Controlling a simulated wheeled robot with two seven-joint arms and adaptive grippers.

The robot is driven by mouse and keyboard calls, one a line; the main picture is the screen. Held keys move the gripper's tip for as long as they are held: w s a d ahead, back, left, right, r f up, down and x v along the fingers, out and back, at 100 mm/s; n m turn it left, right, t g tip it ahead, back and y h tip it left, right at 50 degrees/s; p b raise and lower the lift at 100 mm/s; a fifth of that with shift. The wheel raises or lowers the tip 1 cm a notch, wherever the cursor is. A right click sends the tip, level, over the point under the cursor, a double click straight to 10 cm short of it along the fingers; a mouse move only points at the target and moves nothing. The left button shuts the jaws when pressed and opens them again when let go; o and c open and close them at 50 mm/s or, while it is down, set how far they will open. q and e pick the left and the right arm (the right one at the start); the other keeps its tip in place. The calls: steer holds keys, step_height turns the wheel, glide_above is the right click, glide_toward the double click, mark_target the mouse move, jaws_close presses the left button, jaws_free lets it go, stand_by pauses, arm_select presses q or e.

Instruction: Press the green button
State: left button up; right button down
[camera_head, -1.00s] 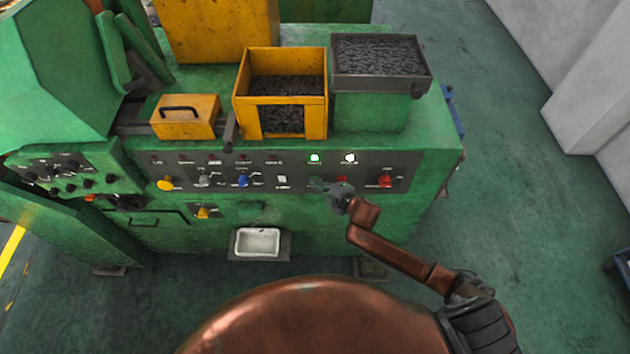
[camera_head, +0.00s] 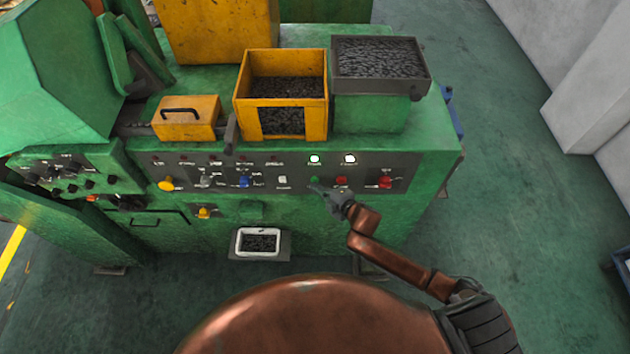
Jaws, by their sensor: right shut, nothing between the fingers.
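The green button (camera_head: 315,181) is a small knob on the dark control panel (camera_head: 215,173) on the front of the green machine. It sits below a lit green lamp (camera_head: 315,159). My right gripper (camera_head: 314,188) is shut and empty, with its tips at the lower edge of the button in this view. I cannot tell whether they touch it. My left gripper is not in view.
A red button (camera_head: 341,181) and a red knob (camera_head: 385,182) lie to the right on the panel. A white switch (camera_head: 282,180) lies to the left. A white tray (camera_head: 240,242) below holds dark pieces. Open floor lies to the right.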

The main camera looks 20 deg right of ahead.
steer(key=s, duration=0.2)
steer(key=s+a+p, duration=0.1)
steer(key=s, duration=0.1)
steer(key=shift+s+a+p, duration=0.2)
steer(key=shift+s+p, duration=0.05)
steer(key=shift+p, duration=0.05)
stand_by(0.6)
steer(key=s+d+f+m+g+h+b, duration=0.1)
steer(key=s+d+f+m+h+b, duration=0.3)
steer(key=f, duration=0.9)
steer(key=s+d+f+m+g+y+b, duration=0.15)
steer(key=s+d+f, duration=0.45)
steer(key=f, duration=0.6)
steer(key=s+d+f+m+g+h+b, duration=0.2)
steer(key=s+d+f+m, duration=0.3)
steer(key=f, duration=0.8)
steer(key=s+f+m+g+b, duration=0.1)
steer(key=s+f+m+g, duration=0.1)
steer(key=s+f, duration=0.6)
steer(key=s+d+f+m+g+b, duration=0.1)
steer(key=s+f, duration=0.7)
steer(key=s, duration=0.9)
steer(key=s+d+f+m+g+b, duration=0.1)
steer(key=s+f+m+g+b, duration=0.2)
steer(key=s+f, duration=0.5)
steer(key=s+m+h, duration=0.1)
steer(key=s, duration=0.3)
steer(key=shift+s+d, duration=0.15)
steer(key=shift+s, duration=0.2)
